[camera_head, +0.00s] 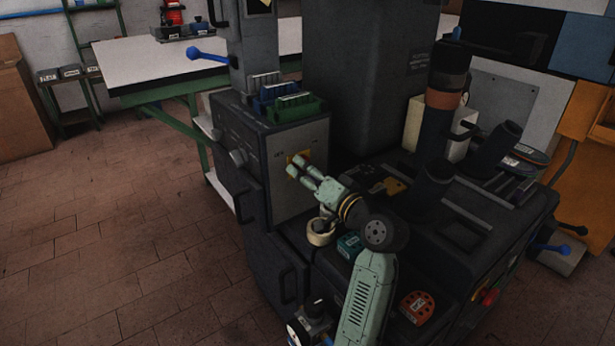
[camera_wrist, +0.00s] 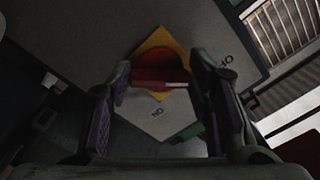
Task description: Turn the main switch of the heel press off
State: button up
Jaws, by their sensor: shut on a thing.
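The main switch is a red rotary handle (camera_wrist: 160,70) on a yellow diamond-shaped plate (camera_wrist: 161,40), set in a light grey panel. In the wrist view the handle lies between my two fingers, with a pale mark at its right end. My gripper (camera_wrist: 161,72) is shut on it. In the head view my gripper (camera_head: 292,165) reaches the grey front panel (camera_head: 290,195) of the heel press (camera_head: 240,160), and its fingers hide most of the switch.
Green and blue bins (camera_head: 295,108) stand on top of the press cabinet. A roll of tape (camera_head: 320,232), a teal box (camera_head: 349,245) and an orange tape measure (camera_head: 417,307) lie near my arm. Open brick floor (camera_head: 130,240) is at the left.

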dwell(0.4)
jog(key=o, duration=1.1)
jog(key=shift+o, duration=0.2)
jog(key=v, duration=1.2)
